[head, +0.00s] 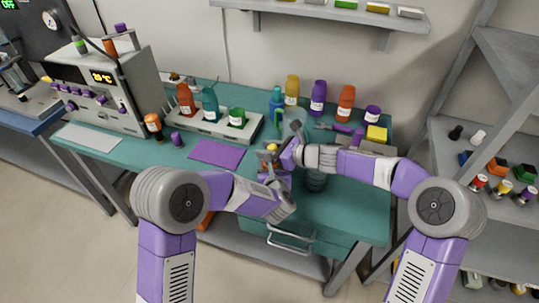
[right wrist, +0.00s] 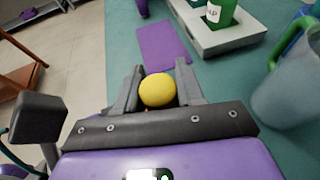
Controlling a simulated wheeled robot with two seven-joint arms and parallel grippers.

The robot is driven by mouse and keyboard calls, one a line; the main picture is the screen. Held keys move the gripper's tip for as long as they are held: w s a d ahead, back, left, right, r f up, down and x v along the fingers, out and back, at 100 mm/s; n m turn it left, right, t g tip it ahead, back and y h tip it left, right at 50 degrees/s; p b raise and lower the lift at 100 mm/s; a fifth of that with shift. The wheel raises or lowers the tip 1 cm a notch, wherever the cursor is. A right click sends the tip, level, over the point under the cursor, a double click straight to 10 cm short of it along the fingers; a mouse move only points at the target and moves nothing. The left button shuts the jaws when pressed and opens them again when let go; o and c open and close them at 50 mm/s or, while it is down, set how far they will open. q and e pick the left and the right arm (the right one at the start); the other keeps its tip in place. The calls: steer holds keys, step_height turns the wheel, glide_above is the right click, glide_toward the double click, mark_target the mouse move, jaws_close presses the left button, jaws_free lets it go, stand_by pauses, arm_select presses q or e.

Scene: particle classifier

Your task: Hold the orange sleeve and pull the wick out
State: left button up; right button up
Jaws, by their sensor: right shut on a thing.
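My right gripper (head: 277,151) is shut on a round yellow knob (right wrist: 157,90), which sits between its two fingers in the right wrist view. The yellow knob also shows in the head view (head: 272,147), above the green table. My left gripper (head: 270,175) is just below and in front of the right one. A small orange part, perhaps the orange sleeve (head: 264,165), shows at its fingers. I cannot tell whether those fingers are shut on it. The wick itself is not clearly visible; the grippers hide most of that area.
A purple mat (head: 216,154) lies left of the grippers. A grey tray (head: 212,134) with bottles stands behind it. A clear jug (right wrist: 285,95) with a green handle is close to the right gripper. Several bottles and a yellow block (head: 377,133) stand further right.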

arm_select(q)
steer(key=o, duration=1.7)
arm_select(e)
step_height(320, 180, up, 10)
arm_select(q)
steer(key=shift+s, duration=0.1)
steer(key=v, duration=1.1)
steer(key=shift+s+r, duration=0.15)
steer(key=shift+s, duration=0.3)
